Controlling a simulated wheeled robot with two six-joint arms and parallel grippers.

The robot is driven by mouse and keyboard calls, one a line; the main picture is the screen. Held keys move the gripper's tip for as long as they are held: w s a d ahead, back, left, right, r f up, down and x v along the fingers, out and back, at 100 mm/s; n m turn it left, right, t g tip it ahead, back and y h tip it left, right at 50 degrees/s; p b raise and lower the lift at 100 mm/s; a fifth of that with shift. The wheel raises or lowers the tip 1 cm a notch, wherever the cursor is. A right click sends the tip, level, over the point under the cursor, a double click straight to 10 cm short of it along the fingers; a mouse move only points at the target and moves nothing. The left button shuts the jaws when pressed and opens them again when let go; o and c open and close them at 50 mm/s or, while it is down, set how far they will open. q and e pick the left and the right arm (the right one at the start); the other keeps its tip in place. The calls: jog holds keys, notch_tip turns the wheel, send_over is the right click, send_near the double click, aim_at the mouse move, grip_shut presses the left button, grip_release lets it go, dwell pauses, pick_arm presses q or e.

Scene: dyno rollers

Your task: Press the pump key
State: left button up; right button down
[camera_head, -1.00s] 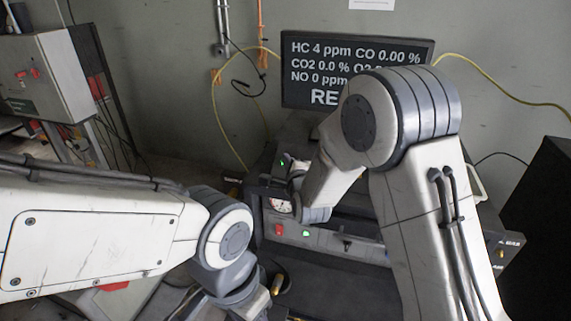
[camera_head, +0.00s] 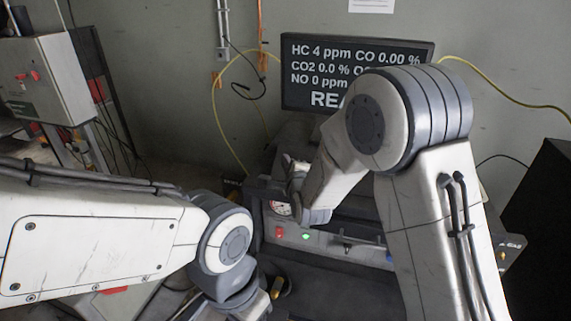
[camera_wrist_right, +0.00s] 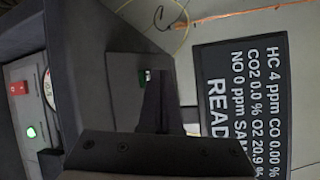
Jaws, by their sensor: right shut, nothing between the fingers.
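In the right wrist view a small key with a green and white face (camera_wrist_right: 146,76) sits on a grey plate (camera_wrist_right: 122,70). My right gripper (camera_wrist_right: 157,85) is shut and empty, its dark fingers right beside that key and partly covering it. I cannot tell whether they touch, and no label on the key is readable. In the head view my right gripper (camera_head: 296,170) is small, at the console's upper left, partly behind my arm. My left arm comes in from the left; its fingers do not show.
The console front carries a red switch (camera_head: 279,232), a lit green button (camera_head: 306,237) and a round gauge (camera_head: 281,208). A monitor (camera_head: 300,75) with gas readings stands behind, partly covered by my right arm. A yellow cable (camera_head: 222,125) hangs on the wall.

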jog(key=shift+s+a+r, duration=0.15)
jog(key=shift+s+r, duration=0.15)
jog(key=shift+r, duration=0.2)
jog(key=s+r+p, duration=0.1)
jog(key=s+a+r+p, duration=0.1)
jog(key=s+r, duration=0.1)
jog(key=shift+r, duration=0.3)
